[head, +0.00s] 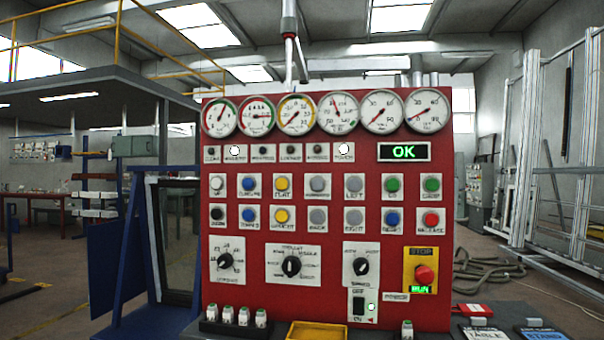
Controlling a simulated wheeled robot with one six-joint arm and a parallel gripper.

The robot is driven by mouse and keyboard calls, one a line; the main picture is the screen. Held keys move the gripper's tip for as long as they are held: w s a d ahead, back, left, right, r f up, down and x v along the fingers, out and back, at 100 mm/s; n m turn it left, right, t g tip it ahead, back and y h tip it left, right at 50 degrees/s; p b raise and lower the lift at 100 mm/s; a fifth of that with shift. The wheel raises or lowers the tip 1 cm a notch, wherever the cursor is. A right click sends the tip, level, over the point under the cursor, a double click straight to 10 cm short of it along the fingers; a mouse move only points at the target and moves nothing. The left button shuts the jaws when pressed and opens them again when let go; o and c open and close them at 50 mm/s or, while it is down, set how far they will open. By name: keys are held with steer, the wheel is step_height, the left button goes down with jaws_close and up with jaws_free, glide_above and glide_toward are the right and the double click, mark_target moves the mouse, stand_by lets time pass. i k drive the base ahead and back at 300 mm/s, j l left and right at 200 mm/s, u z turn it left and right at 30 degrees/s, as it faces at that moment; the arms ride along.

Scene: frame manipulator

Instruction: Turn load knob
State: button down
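A red control panel (330,230) faces me in the head view. It carries three black rotary knobs on white plates in its lower part: a left knob (225,261), a middle knob (291,266) and a right knob (361,266). Their labels are too small to read surely, so I cannot tell which one is the load knob. The middle knob's pointer stands about upright; the left and right pointers look tilted. I cannot make out my gripper in this view, and nothing covers the knobs.
Several round gauges (340,113) line the panel top. A green OK display (404,152) is lit. Rows of coloured buttons (282,184) sit above the knobs. A red stop button (424,274) and a switch (359,305) are at lower right. A yellow tray (317,331) sits below.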

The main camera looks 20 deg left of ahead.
mark_target(225, 260)
steer(key=u, duration=1.3)
